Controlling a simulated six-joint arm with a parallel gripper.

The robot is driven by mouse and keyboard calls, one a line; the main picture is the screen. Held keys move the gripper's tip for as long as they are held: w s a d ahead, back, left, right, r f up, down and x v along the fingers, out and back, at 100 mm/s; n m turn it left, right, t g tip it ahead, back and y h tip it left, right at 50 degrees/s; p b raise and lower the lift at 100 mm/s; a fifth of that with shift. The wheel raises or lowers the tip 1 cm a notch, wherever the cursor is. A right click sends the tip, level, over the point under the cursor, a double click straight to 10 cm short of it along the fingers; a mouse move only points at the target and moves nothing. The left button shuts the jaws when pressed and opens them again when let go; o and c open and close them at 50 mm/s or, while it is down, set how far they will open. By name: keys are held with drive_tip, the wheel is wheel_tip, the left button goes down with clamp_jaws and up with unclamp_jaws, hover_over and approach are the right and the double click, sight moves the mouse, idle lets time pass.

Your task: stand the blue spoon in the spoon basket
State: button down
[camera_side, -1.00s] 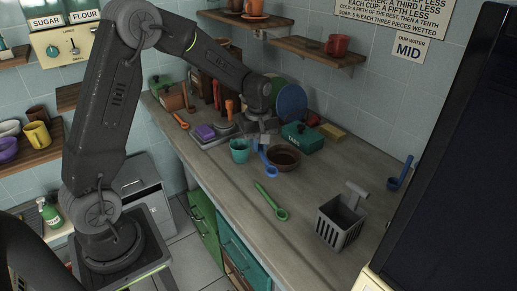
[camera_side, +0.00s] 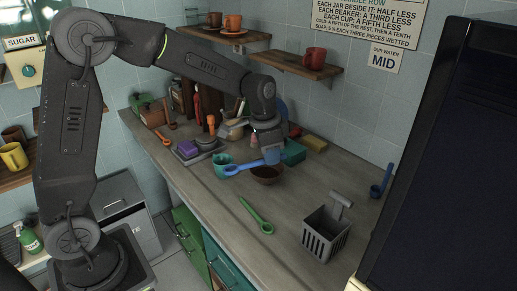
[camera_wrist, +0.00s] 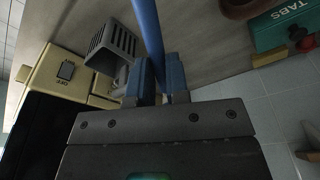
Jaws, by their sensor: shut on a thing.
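The blue spoon (camera_side: 246,167) is held in my gripper (camera_side: 272,157), tilted nearly level above the counter, with its bowl end to the left by the teal cup. In the wrist view its blue shaft (camera_wrist: 148,30) runs up from between the jaws of my gripper (camera_wrist: 160,82), which are shut on it. The spoon basket (camera_side: 325,236), a grey slotted box with a grey T-shaped piece rising at its back, stands on the counter to the front right, apart from the spoon. The basket (camera_wrist: 112,46) also shows at upper left in the wrist view.
A brown bowl (camera_side: 266,176) lies below my gripper, with a teal cup (camera_side: 222,164) to its left. A green spoon (camera_side: 257,217) lies between bowl and basket. A teal tabs box (camera_side: 294,152) is behind. Another blue utensil (camera_side: 381,182) stands at the right.

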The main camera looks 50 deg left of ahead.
drive_tip(key=w+d+r+m+g+h, duration=0.2)
drive_tip(key=w+d+r+m+h, duration=0.2)
drive_tip(key=d+r+m+h, duration=1)
wheel_tip(320, 180, down, 17)
drive_tip(key=d+n+h, duration=0.1)
drive_tip(key=h, duration=0.2)
drive_tip(key=shift+r+n, duration=0.2)
drive_tip(key=shift+n, duration=0.1)
idle(1.1)
drive_tip(key=shift+w, duration=0.1)
drive_tip(key=c, duration=1)
unclamp_jaws()
drive_tip(key=shift+c, duration=0.2)
